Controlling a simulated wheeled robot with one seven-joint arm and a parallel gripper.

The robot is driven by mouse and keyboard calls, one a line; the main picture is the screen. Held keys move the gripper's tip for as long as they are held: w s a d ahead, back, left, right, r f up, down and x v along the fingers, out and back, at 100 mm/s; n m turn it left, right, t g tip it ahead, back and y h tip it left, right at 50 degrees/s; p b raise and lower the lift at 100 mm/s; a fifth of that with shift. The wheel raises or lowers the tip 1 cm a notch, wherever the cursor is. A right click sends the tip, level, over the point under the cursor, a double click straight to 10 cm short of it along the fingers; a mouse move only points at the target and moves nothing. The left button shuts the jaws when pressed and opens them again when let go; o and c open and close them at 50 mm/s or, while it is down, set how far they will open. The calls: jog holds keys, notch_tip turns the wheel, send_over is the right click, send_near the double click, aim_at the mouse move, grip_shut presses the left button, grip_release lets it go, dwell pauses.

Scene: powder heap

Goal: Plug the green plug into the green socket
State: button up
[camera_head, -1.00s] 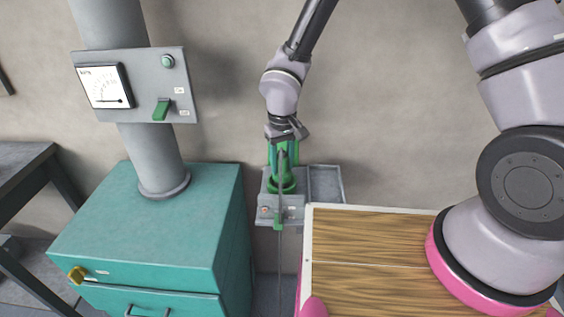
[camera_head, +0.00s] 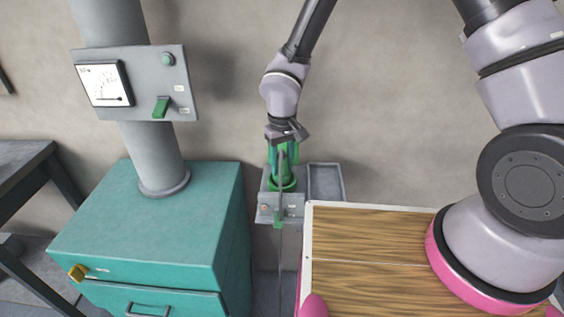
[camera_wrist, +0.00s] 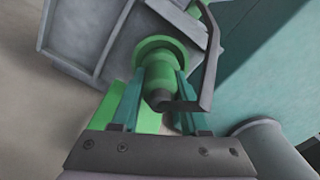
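My gripper (camera_head: 283,163) points down over a grey wall box (camera_head: 266,208). Its two teal fingers (camera_wrist: 157,104) close on either side of the green plug (camera_wrist: 160,76), whose dark rear end faces the wrist camera. A grey cable (camera_head: 281,245) runs from the plug and hangs in front of the box. The green socket (camera_head: 282,186) shows as a green ring on the box top, directly below the fingers. It also shows in the wrist view (camera_wrist: 150,48), lined up beyond the plug. The fingers and plug hide the socket opening, so I cannot tell how deep the plug sits.
A green lever (camera_head: 278,217) is on the box front, and an open grey tray (camera_head: 325,182) adjoins it at right. A teal cabinet (camera_head: 150,220) stands left, with a gauge panel (camera_head: 180,85) on a pipe above. A wooden-topped surface (camera_head: 365,235) lies at front right.

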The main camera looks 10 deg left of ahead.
jog(key=o, duration=0.5)
notch_tip(320, 180, up, 10)
jog(key=shift+r, duration=0.15)
jog(key=w+d+r+m+t, duration=0.1)
jog(key=w+d+r+m, duration=0.1)
jog(key=d+r, duration=0.6)
jog(key=w+d+r+m+t, duration=0.2)
jog(key=w+d+r+m, duration=0.1)
jog(key=d+r, duration=0.55)
jog(key=s+d+r+m+t+y, duration=0.2)
jog(key=s+d+r+m+t, duration=0.2)
jog(key=s+d+r, duration=0.7)
jog(key=d+r+m, duration=0.1)
jog(key=d+r, duration=0.2)
jog(key=d, duration=0.1)
jog(key=shift+s+m, duration=0.2)
jog(key=shift+m, duration=0.2)
